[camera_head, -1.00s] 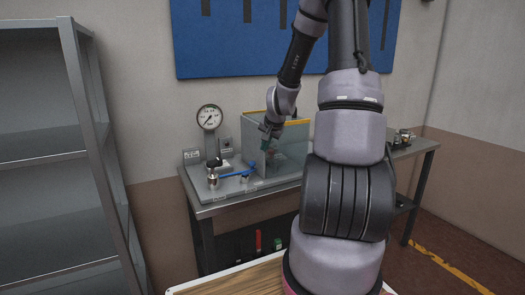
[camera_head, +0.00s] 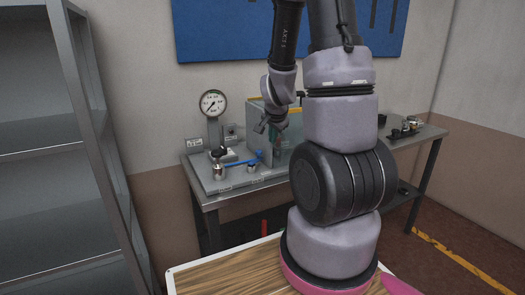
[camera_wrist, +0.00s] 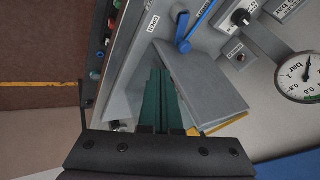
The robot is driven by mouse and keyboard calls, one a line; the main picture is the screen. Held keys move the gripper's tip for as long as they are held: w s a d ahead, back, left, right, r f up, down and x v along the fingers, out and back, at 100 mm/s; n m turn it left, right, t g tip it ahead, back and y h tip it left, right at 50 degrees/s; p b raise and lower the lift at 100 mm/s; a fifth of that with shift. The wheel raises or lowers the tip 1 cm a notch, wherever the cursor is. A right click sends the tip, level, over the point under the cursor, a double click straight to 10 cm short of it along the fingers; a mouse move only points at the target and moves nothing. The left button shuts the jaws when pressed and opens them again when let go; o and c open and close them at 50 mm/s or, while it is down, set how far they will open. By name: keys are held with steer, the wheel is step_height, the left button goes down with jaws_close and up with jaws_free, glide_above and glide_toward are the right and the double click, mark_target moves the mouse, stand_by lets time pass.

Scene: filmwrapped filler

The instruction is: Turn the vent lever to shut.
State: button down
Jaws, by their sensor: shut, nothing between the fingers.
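The blue lever (camera_head: 240,161) lies low across the grey panel on the bench, left of my gripper; its raised end is on the right. My gripper (camera_head: 270,133) has green fingers and is over the right part of the panel by the clear-walled enclosure. In the wrist view the gripper (camera_wrist: 167,85) is shut and empty, apart from the lever, with a grey plate (camera_wrist: 205,80) alongside.
A pressure gauge (camera_head: 213,103) stands behind the panel, with a black knob (camera_head: 218,152) before it. The enclosure (camera_head: 252,112) with a yellow top edge rises behind and beside my gripper. Small fittings (camera_head: 406,127) lie at the bench's right. A grey shelf (camera_head: 60,160) stands left.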

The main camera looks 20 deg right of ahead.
steer(key=shift+w+f, duration=0.1)
steer(key=x, duration=1)
steer(key=shift+w+f, duration=0.1)
steer(key=shift+w+a, duration=0.25)
steer(key=shift+w, duration=0.35)
steer(key=shift+w+a, duration=0.2)
steer(key=shift+w, duration=0.4)
steer(key=shift+w+a+f, duration=0.1)
steer(key=shift+w, duration=0.45)
steer(key=shift+w, duration=1.25)
steer(key=shift+w+a, duration=0.2)
steer(key=shift+w, duration=0.7)
